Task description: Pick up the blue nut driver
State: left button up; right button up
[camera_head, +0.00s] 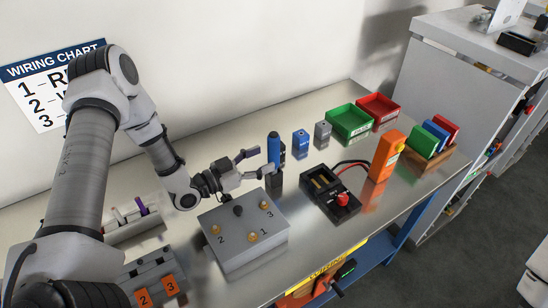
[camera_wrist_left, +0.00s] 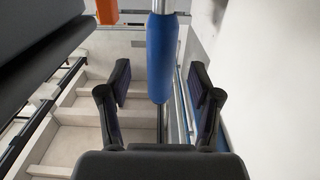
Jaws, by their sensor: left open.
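In the left wrist view the handle lies in the gap between the two fingers (camera_wrist_left: 160,72), with room on both sides. I cannot tell whether it is fully between them. My right gripper is not in view.
The grey numbered box (camera_head: 245,257) sits just below my left gripper. A blue block (camera_head: 300,143) and a grey block (camera_head: 322,133) stand right of the driver. Further right are a green bin (camera_head: 350,122), red bin (camera_head: 379,110), black device (camera_head: 330,193) and orange meter (camera_head: 385,157).

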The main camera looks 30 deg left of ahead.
aim_at(274, 155)
pick_arm(q)
jog(key=x, duration=0.3)
jog(key=p+x, duration=0.1)
jog(key=shift+w+d+f, duration=0.1)
jog(key=shift+w+f, duration=0.2)
jog(key=shift+f, duration=0.1)
jog(key=shift+s, duration=0.1)
jog(key=shift+c, duration=0.3)
grip_shut()
